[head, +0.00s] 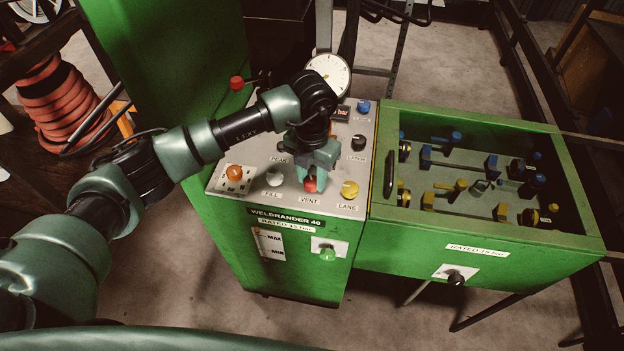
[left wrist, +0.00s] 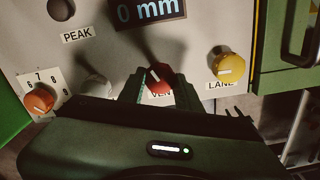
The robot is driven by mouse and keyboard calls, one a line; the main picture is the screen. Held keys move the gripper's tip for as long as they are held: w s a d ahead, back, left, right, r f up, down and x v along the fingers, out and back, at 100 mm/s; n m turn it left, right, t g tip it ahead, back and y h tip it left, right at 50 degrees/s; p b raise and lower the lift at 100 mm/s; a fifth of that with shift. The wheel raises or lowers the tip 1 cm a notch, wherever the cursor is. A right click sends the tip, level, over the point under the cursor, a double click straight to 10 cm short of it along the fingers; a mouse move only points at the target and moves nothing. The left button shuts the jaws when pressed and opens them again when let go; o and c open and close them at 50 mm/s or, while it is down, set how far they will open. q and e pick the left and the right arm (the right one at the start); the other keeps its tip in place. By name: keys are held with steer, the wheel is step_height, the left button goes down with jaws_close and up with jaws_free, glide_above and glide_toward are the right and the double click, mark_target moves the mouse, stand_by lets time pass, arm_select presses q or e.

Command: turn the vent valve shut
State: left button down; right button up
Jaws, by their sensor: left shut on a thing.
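The vent valve is a red knob (head: 310,184) above the VENT label on the sloped grey panel (head: 330,208) of the green machine. My left gripper (head: 312,172) comes down on it from above and is shut on the knob. In the left wrist view the red vent knob (left wrist: 158,78) sits between the two fingers of the left gripper (left wrist: 157,88), with a pale pointer line on its face. The fingers and wrist hide part of the knob and part of the VENT label. My right gripper is in neither view.
A white knob (head: 274,177) marked FILL stands left of the vent knob and a yellow knob (head: 349,189) marked LANE right. An orange dial (head: 234,173) is farther left. A round gauge (head: 328,75) rises behind. A green bin (head: 470,232) with hose fittings adjoins at right.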

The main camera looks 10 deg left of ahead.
arm_select(q)
steer(key=n+b, duration=0.2)
steer(key=n, duration=0.4)
steer(key=shift+n+b, duration=0.3)
steer(key=shift+b, duration=0.1)
steer(key=n+b, duration=0.1)
steer(key=n, duration=0.2)
steer(key=shift+r+n+b, duration=0.1)
steer(key=shift+n+b, duration=0.3)
steer(key=shift+n, duration=1.2)
steer(key=c, duration=1)
jaws_free()
